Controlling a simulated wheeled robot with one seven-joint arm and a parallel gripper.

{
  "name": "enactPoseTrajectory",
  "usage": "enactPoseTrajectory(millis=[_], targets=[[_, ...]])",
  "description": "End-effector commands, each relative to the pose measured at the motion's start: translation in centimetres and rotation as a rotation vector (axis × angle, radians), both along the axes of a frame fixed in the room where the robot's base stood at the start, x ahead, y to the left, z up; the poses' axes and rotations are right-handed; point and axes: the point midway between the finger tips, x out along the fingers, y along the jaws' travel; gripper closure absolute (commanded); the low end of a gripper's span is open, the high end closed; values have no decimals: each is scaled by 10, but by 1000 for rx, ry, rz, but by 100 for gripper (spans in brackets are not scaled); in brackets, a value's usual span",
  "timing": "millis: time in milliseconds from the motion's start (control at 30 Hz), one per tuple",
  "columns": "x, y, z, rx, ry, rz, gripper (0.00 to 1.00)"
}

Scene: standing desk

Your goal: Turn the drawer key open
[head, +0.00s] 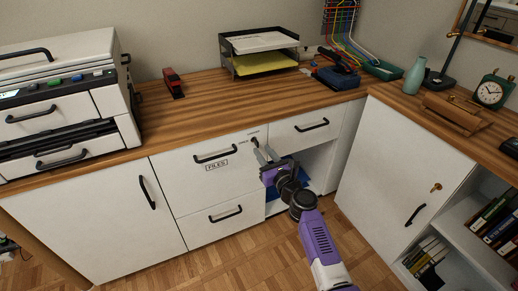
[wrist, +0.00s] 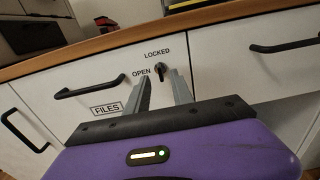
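The drawer key (wrist: 160,69) is a small dark piece in the white front of the FILES drawer (wrist: 75,72). It sits just below the word LOCKED and right of the word OPEN. It looks roughly upright, but its exact angle is hard to tell. In the head view the key (head: 254,141) is at the drawer's upper right. My gripper (wrist: 161,75) is open, with one grey finger to each side of the key in the wrist picture. No contact shows. In the head view my gripper (head: 262,150) is just below and right of the key.
The black FILES drawer handle (head: 215,153) is left of the key. Another drawer handle (head: 312,125) is to the right. The wooden desk top (head: 205,105) overhangs above, with a red stapler (head: 173,83) on it. An open compartment (head: 318,160) lies behind my gripper.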

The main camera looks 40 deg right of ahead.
Motion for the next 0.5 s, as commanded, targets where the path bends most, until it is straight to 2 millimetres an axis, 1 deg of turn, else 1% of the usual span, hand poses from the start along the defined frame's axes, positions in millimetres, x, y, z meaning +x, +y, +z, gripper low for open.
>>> enactPoseTrajectory(millis=[33, 200, 333, 500], targets=[[8, -3, 0, -1, -2, 0, 72], [26, -7, -1, -1, -1, 0, 72], [32, -9, -1, -1, 0, 0, 72], [33, -9, 0, -2, 1, 0, 72]])
